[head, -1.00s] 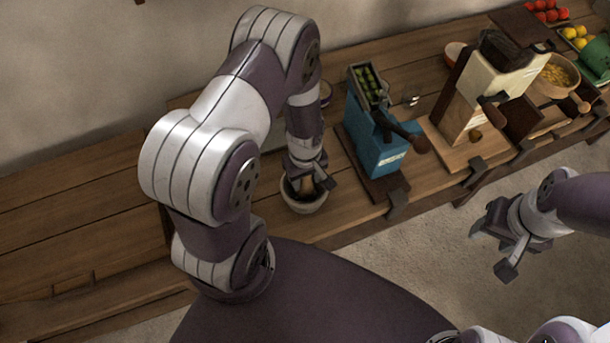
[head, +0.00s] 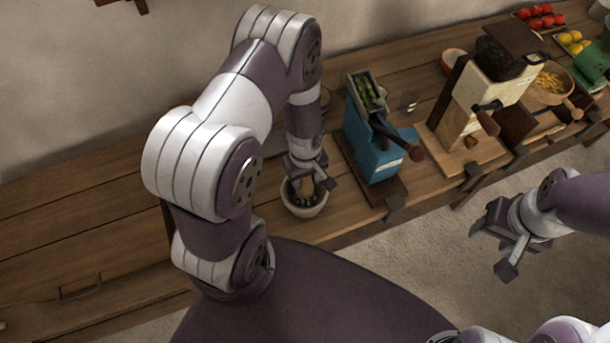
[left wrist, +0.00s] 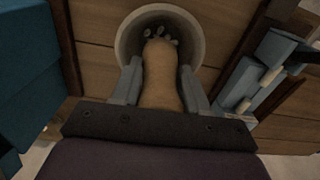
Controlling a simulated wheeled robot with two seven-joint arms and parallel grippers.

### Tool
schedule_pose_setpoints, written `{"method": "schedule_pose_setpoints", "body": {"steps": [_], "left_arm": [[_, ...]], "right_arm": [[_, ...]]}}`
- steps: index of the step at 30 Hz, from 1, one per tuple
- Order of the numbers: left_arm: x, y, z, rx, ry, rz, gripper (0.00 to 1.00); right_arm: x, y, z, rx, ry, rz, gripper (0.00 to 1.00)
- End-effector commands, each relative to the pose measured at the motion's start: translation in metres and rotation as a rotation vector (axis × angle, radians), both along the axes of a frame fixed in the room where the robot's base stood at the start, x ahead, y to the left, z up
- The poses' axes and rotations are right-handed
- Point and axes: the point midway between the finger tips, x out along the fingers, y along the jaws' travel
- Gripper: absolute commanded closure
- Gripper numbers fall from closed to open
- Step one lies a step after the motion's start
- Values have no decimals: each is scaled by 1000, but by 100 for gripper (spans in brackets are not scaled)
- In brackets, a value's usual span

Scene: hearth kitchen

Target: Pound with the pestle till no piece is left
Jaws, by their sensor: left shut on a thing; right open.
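The mortar is a pale round bowl (head: 302,209) on the wooden counter, in front of my left arm; it also shows at the top of the left wrist view (left wrist: 124,42). My left gripper (head: 308,179) is shut on the tan wooden pestle (left wrist: 160,80), with the pestle's far end inside the bowl. Several small pale pieces (left wrist: 162,34) lie in the bowl around the pestle's end. The pestle hides part of the bowl's floor. My right gripper (head: 496,244) is open and empty, out over the floor in front of the counter.
A blue hand-cranked machine (head: 372,145) stands just right of the bowl. A cream mill (head: 485,95), a bowl of yellow pieces (head: 552,80) and trays of red (head: 541,15) and yellow fruit stand further right. The counter's left part (head: 80,220) is clear.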

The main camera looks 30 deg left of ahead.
Motion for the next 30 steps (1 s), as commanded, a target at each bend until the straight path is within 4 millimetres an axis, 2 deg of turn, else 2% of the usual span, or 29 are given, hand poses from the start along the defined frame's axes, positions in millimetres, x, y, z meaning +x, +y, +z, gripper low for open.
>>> {"method": "schedule_pose_setpoints", "body": {"steps": [11,23,30], "left_arm": [[0,0,-5,0,-1,0,100],[1,0,-33,0,-1,0,100],[1,0,-22,0,-1,0,100]], "right_arm": [[0,0,-4,0,0,0,50],[0,0,-26,0,0,0,50],[0,0,-15,0,0,0,50]]}}
